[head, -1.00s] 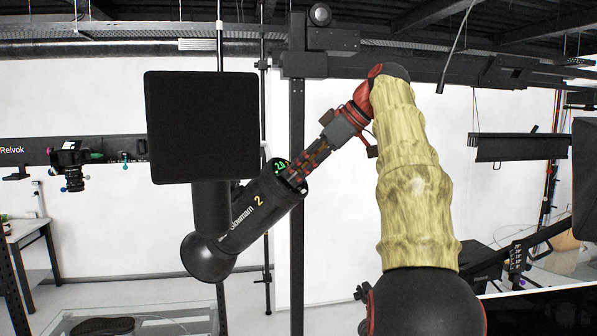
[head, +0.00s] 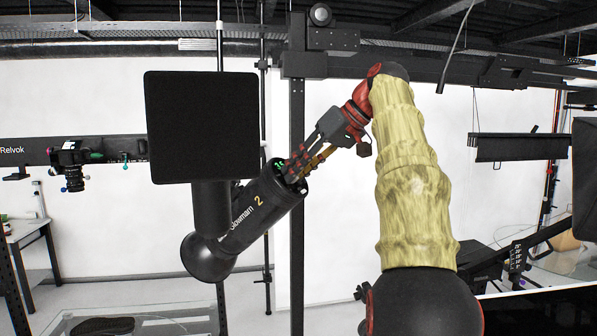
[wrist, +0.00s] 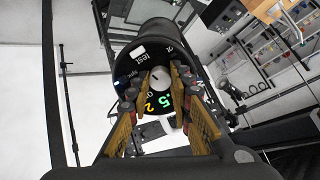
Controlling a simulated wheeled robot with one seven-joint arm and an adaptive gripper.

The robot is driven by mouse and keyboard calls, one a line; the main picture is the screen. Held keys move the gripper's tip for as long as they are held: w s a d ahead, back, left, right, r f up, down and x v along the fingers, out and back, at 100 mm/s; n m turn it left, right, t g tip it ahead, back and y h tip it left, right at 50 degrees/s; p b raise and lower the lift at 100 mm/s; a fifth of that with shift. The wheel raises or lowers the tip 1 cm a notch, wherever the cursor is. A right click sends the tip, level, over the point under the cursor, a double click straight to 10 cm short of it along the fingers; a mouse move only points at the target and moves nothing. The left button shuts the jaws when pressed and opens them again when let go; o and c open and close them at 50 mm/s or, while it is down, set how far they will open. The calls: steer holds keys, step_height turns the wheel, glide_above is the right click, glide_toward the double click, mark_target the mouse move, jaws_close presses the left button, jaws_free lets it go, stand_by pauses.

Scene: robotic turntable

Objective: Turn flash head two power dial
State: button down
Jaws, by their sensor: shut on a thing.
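Flash head two (head: 258,212) is a black cylinder marked with a yellow "2", tilted with its back panel facing up and right. In the wrist view its round back panel (wrist: 135,65) shows a pale power dial (wrist: 160,76), a "test" label and lit green and yellow digits, partly covered by my fingers. My gripper (head: 293,172) reaches the panel from the upper right. In the wrist view my gripper (wrist: 158,88) has its yellow-padded fingers on either side of the dial, shut on it.
A large black square panel (head: 203,127) stands left of the flash head. A dark vertical post (head: 297,210) rises behind my gripper. A camera (head: 72,165) sits on a rail at the far left. Shelving with colored items (wrist: 262,45) shows in the wrist view.

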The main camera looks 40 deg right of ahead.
stand_by(0.3)
steer(key=c, duration=1.6)
jaws_free()
steer(key=shift+s+d+r, duration=0.15)
steer(key=shift+s+r, duration=0.1)
steer(key=shift+r, duration=0.1)
steer(key=s+d, duration=0.1)
steer(key=s, duration=0.3)
steer(key=s+d+r, duration=0.1)
steer(key=s+d, duration=0.1)
steer(key=s, duration=0.2)
steer(key=s+d, duration=0.2)
steer(key=s, duration=0.2)
steer(key=shift+s+r, duration=0.2)
steer(key=shift+s, duration=0.15)
steer(key=shift+m, duration=0.3)
